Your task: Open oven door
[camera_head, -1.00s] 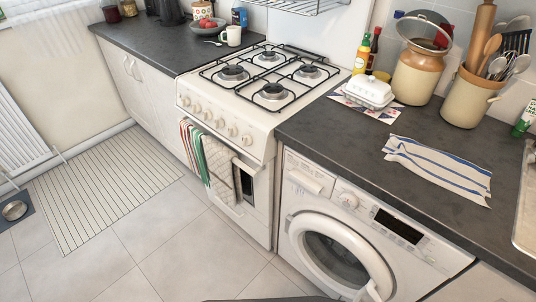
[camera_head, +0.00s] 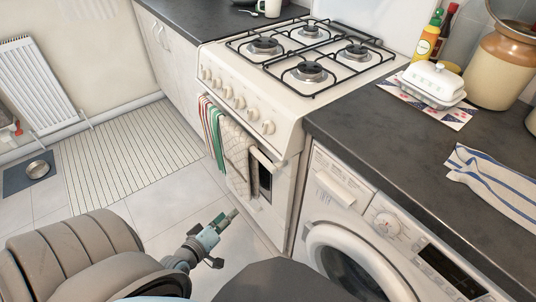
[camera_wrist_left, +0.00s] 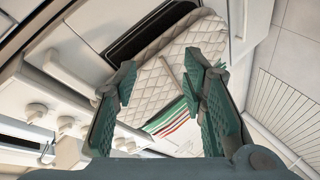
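The white cooker (camera_head: 300,80) has its oven door (camera_head: 281,205) shut, with a dark window (camera_head: 265,180). A pale handle (camera_head: 266,162) runs along the door's top; a quilted towel (camera_head: 236,160) and a striped towel (camera_head: 212,135) hang over it and hide part of the door. My left gripper (camera_head: 226,222) is low in front of the door, apart from it. In the left wrist view its green fingers (camera_wrist_left: 160,82) are spread, with the quilted towel beyond them; the handle (camera_wrist_left: 68,72) shows to the left of them. My right gripper is out of view.
A washer (camera_head: 370,235) stands right of the cooker under a dark counter (camera_head: 400,150). White units (camera_head: 165,55) stand to the left. A striped mat (camera_head: 120,155) lies on the tiled floor, which is clear before the oven.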

